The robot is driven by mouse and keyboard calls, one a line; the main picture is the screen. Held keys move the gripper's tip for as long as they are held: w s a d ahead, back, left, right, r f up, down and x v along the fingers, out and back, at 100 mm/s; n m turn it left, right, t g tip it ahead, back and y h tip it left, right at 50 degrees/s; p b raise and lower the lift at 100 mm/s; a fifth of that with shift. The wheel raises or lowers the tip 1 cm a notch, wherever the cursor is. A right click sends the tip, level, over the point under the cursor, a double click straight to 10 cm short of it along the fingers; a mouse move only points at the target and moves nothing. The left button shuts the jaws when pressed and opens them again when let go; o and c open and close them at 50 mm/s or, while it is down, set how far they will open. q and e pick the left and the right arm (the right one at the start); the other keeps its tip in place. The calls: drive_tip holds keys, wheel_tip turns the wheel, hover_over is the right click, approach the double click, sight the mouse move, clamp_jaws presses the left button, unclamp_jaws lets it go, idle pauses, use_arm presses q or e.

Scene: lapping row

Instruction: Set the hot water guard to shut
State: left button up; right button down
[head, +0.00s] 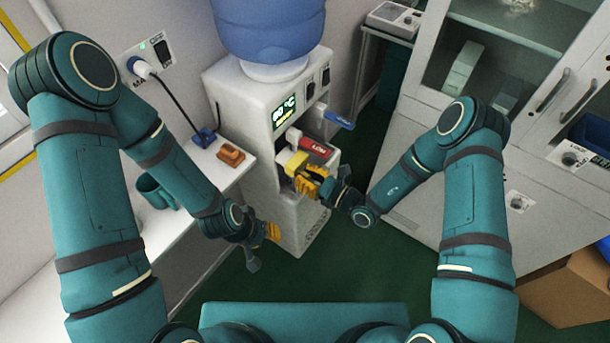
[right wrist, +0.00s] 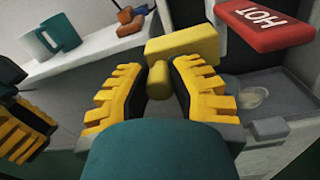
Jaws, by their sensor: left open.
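The hot water guard is a yellow block (head: 296,162) on the front of the white dispenser (head: 232,100). In the right wrist view the guard (right wrist: 185,43) stands left of the red HOT lever (right wrist: 265,22), apart from it, with a short yellow knob facing me. The red lever (head: 316,148) is uncovered in the head view. My right gripper (head: 312,182) is at the guard; its fingers (right wrist: 163,78) are closed around the knob. My left gripper (head: 266,241) is open and empty, lower down beside the dispenser; its fingers also show in the right wrist view (right wrist: 25,128).
A blue lever (head: 340,120) is right of the red one. A shelf at left holds a teal mug (head: 155,192) and an orange object (head: 231,155). A plugged cable runs above it. A grey cabinet (head: 420,110) stands right. A drip tray (right wrist: 262,95) lies below the levers.

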sight(305, 162)
drive_tip(key=w+d, duration=0.1)
drive_tip(key=w+d+b, duration=0.1)
drive_tip(key=shift+w, duration=0.4)
drive_tip(key=shift+w+d+r, duration=0.1)
drive_tip(key=shift+w+d, duration=0.05)
drive_tip(key=shift+w, duration=0.05)
drive_tip(key=c, duration=0.8)
unclamp_jaws()
drive_tip(key=shift+w, duration=0.1)
drive_tip(key=v, duration=1.2)
